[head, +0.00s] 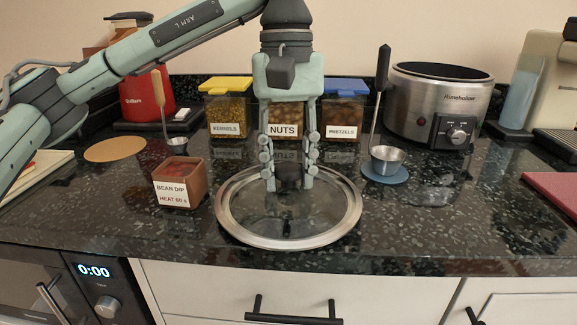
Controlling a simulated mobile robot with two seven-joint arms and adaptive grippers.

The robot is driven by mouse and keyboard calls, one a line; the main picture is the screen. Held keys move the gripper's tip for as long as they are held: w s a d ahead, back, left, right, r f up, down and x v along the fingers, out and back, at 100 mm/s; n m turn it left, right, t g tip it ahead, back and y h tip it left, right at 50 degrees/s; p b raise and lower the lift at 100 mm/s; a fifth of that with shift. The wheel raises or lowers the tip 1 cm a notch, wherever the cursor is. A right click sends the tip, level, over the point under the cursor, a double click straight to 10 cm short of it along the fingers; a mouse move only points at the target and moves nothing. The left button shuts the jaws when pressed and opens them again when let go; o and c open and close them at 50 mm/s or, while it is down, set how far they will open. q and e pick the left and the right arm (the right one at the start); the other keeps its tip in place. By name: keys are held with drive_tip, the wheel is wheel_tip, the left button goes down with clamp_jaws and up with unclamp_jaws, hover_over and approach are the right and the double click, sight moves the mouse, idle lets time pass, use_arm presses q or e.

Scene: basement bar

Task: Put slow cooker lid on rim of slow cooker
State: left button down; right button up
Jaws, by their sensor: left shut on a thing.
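The slow cooker lid (231,222) is a round glass disc with a silver metal rim, at the front middle of the dark counter. My left gripper (289,182) points straight down over its centre and is shut on the lid's black knob (289,177). The lid looks level; I cannot tell whether it rests on the counter or hangs just above it. The slow cooker (405,105) is a silver pot with a dark open top and a front control dial, at the back right. My right gripper is not in view.
A brown bean dip box (180,190) stands left of the lid. Jars of kernels (228,112) and pretzels (345,115) line the back. A ladle (386,155) with a tall black handle stands on a blue coaster (372,176), between lid and cooker. A red mat (556,187) lies far right.

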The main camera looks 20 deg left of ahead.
use_arm(q)
drive_tip(key=c, duration=1)
unclamp_jaws()
drive_tip(key=shift+f, duration=0.1)
drive_tip(key=shift+c, duration=0.2)
